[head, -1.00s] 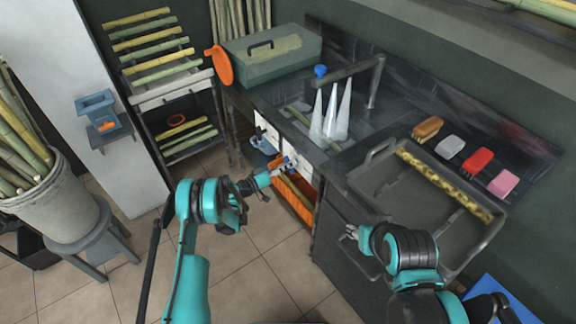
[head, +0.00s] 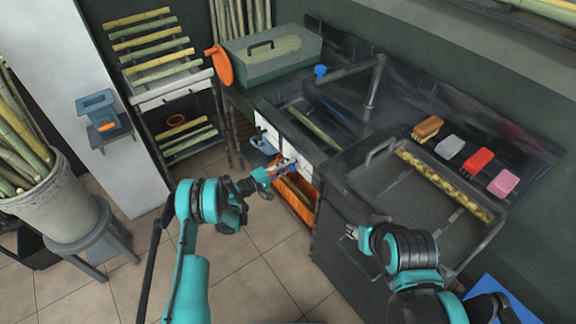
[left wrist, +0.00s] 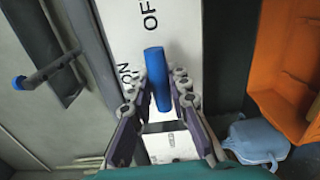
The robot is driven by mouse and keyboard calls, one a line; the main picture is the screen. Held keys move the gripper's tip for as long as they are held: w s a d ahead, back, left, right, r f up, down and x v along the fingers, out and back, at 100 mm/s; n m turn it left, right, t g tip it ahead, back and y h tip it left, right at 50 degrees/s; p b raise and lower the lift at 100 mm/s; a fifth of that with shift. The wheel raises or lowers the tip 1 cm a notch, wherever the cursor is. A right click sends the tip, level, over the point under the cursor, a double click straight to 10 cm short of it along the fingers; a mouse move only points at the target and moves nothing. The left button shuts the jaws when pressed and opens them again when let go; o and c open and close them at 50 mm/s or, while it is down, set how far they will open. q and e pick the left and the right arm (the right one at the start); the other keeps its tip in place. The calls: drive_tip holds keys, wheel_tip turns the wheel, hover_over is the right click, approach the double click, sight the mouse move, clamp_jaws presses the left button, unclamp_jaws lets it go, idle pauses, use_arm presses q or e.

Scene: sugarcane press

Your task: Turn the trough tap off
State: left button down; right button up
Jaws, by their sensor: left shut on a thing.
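The blue tap lever (left wrist: 157,80) stands out from a white panel (left wrist: 140,22) marked ON and OFF. The lever's free end points up towards the OFF lettering, part of which is cut off by the picture edge. My left gripper (left wrist: 160,98) is shut on the lever, one finger on each side. In the head view, my left gripper (head: 284,167) is at the front of the trough cabinet, over the white panel (head: 304,169). The trough (head: 335,110) shows no water. My right gripper (head: 352,232) hangs by the sink unit, too small to tell its jaws.
An orange crate (head: 297,197) sits below the panel, and a light-blue jug (left wrist: 256,138) is beside it. A grey pipe with a blue end (head: 321,71) stands over the trough. The sink tray (head: 375,185) is at the right, with several brushes and blocks behind it.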

use_arm(q)
drive_tip(key=shift+n, duration=0.7)
drive_tip(key=c, duration=1.4)
unclamp_jaws()
drive_tip(key=shift+o, duration=0.2)
drive_tip(key=v, duration=0.7)
drive_tip(key=shift+a, duration=0.25)
drive_tip(key=shift+s, duration=0.1)
